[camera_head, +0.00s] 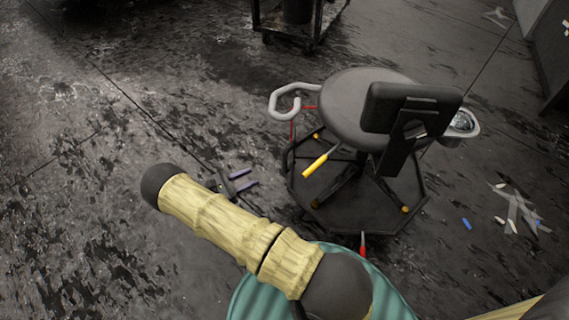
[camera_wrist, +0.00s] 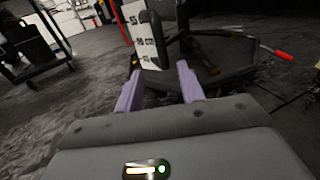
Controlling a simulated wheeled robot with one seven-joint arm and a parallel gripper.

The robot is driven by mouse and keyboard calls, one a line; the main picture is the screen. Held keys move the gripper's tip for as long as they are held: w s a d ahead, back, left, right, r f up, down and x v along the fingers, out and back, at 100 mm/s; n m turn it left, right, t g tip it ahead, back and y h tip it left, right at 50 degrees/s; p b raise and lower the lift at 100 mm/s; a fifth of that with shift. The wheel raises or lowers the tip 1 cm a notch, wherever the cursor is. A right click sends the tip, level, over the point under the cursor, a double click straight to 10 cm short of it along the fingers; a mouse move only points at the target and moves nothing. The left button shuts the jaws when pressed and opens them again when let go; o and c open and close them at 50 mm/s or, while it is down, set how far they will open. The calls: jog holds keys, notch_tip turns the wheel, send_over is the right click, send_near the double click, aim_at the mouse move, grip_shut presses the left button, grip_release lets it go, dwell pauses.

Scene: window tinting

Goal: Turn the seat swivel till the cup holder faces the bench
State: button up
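The swivel seat has a round grey cushion (camera_head: 350,105), a black backrest (camera_head: 412,107) and a dark octagonal base (camera_head: 345,215). The cup holder (camera_head: 461,124), with something shiny in it, is on the seat's right side, behind the backrest. A grey loop handle (camera_head: 284,106) sticks out to the left. A yellow-gripped lever (camera_head: 315,165) points down-left under the cushion. My gripper (camera_head: 250,178) has purple fingers, open and apart from the seat. In the wrist view my gripper (camera_wrist: 159,70) is open, with a pale, dark-marked part (camera_wrist: 143,35) beyond the fingers. I cannot identify the bench for certain.
A dark wheeled cart (camera_head: 297,22) stands at the top. A grey cabinet-like piece (camera_head: 548,45) is at the upper right. Scraps and small blue bits (camera_head: 467,223) lie on the floor right of the base. A red-handled part (camera_head: 363,245) juts from the base's front. Floor at left is clear.

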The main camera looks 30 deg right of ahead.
aim_at(285, 162)
jog(key=d+b, duration=0.2)
jog(key=d, duration=0.5)
jog(key=d+b, duration=0.3)
jog(key=d, duration=0.4)
jog(key=shift+w+d, duration=0.2)
jog(key=shift+d, duration=0.05)
grip_shut()
